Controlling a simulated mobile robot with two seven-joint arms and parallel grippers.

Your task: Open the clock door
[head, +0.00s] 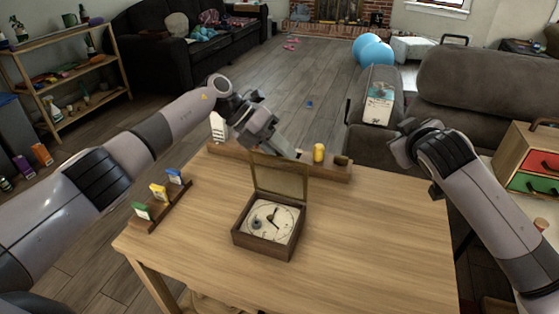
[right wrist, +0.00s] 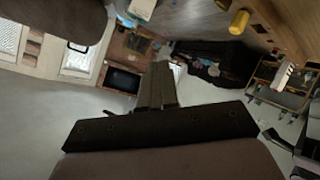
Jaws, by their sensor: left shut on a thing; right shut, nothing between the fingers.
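The clock is a small dark wooden box (head: 243,241) lying on the table, with a white round face and dark hands (head: 271,221) inside. Its framed clock door (head: 280,181) stands raised at the far side of the box, roughly upright, so the face is uncovered. My left gripper (head: 290,151) reaches down from behind to the door's top edge and is shut on it; the exact contact is partly hidden by the door. My right gripper is shut and empty; its fingers show in the right wrist view (right wrist: 157,84). It is away from the clock, off to the right.
The wooden table (head: 370,235) is clear to the right of the clock. A rack with small colored boxes (head: 158,192) is at left. A wooden rail (head: 330,171) along the far edge carries a yellow cylinder (head: 319,152). A grey sofa (head: 475,90) stands behind the right arm.

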